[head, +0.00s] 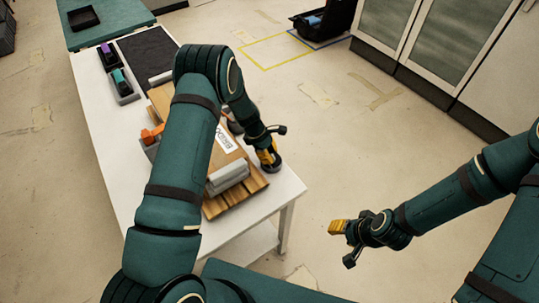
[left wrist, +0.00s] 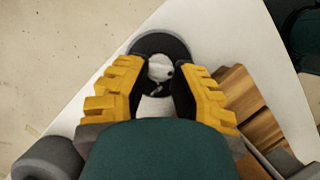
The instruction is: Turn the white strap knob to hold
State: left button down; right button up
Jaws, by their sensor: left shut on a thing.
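The white strap knob (left wrist: 160,70), with a small dark dot on its face, sits over a round dark base (left wrist: 176,44) near the white table's corner. In the left wrist view, the yellow fingers of my left gripper (left wrist: 160,80) stand on both sides of it and are shut on it. In the head view my left gripper (head: 267,158) points down at the dark base (head: 278,167), and the knob is hidden there. My right gripper (head: 340,227) hangs over the floor, away from the table; its finger gap cannot be made out.
A wooden board (head: 257,182) with a grey block (head: 228,172) and a printed label lies beside the base. Farther along the white table (head: 113,145) are an orange item (head: 152,134), a teal handset (head: 120,77) and a purple one (head: 106,49).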

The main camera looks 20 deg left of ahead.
pick_arm(q)
jog(key=m+b, duration=0.1)
jog(key=m+g+b, duration=0.1)
jog(key=m, duration=0.1)
jog(key=m+g+b, duration=0.1)
jog(key=m, duration=0.1)
jog(key=shift+w+d+f, duration=0.1)
jog(key=shift+d+f, duration=0.1)
jog(key=shift+f, duration=0.05)
jog(key=m+b, duration=0.1)
jog(key=m, duration=0.1)
jog(key=m+g+y+b, duration=0.1)
jog(key=m, duration=0.1)
jog(key=shift+d+m+g+b, duration=0.15)
jog(key=shift+m+g+b, duration=0.15)
jog(key=shift+b, duration=0.05)
jog(key=m+y+b, duration=0.1)
jog(key=m, duration=0.2)
jog(key=shift+m+g, duration=0.3)
jog(key=shift+g, duration=0.1)
jog(key=shift+d+m+y+b, duration=0.1)
jog(key=shift+m+y+b, duration=0.65)
jog(key=shift+m, duration=0.95)
jog(key=shift+y, duration=0.25)
jog(key=c, duration=0.7)
grip_release()
jog(key=shift+o, duration=0.2)
jog(key=shift+r, duration=0.15)
jog(key=shift+w+r, duration=0.1)
jog(key=shift+w, duration=0.05)
